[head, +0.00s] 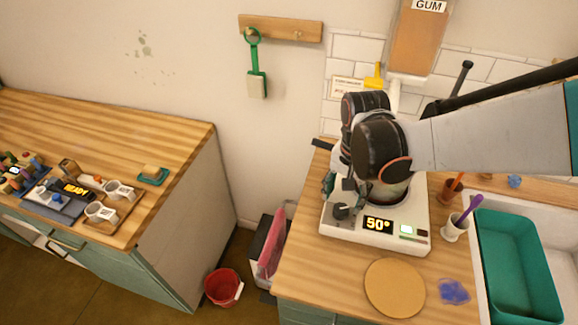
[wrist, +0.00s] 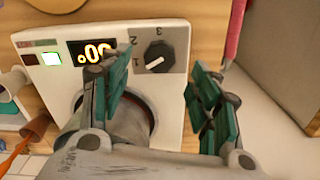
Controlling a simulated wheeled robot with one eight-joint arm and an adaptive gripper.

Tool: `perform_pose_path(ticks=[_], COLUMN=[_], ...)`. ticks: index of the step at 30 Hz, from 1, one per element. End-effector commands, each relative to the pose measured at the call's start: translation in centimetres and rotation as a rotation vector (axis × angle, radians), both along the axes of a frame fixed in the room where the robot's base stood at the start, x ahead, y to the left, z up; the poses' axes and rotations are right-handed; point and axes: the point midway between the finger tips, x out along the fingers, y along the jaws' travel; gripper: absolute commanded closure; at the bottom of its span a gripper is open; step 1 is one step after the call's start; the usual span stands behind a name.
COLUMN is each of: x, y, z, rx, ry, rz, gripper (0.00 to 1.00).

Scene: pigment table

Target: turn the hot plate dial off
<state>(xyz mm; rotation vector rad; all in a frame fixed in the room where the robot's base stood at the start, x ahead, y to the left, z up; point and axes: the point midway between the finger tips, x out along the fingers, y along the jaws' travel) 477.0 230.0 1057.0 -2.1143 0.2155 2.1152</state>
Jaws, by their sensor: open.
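The white hot plate (head: 375,234) stands on the right counter, its lit display reading 50°. Its dark dial (head: 342,211) is at the front left corner. In the wrist view the dial (wrist: 159,57) shows upside down with the numbers 1, 2 and 3 beside it; its pale mark seems to point toward 1. My gripper (wrist: 158,88) is open and empty, its green-padded fingers spread either side of the dial's line and apart from it. In the head view my gripper (head: 338,190) is just behind the dial, partly hidden by my wrist.
A round vessel or heating top on the hot plate is mostly hidden by my arm. A cup with a purple tool (head: 455,228) and a sink with a green tub (head: 515,265) are right. The counter's left edge is close.

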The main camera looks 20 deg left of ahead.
Motion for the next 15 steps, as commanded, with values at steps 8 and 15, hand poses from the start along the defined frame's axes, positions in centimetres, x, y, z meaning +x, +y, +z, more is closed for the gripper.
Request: perform_pose_path(ticks=[8,15], x=[0.1,0.2], y=[0.1,0.1], z=[-4.1,-5.0], rx=[0.000,0.000], ry=[0.000,0.000], rz=[0.000,0.000], gripper=[0.43,0.43])
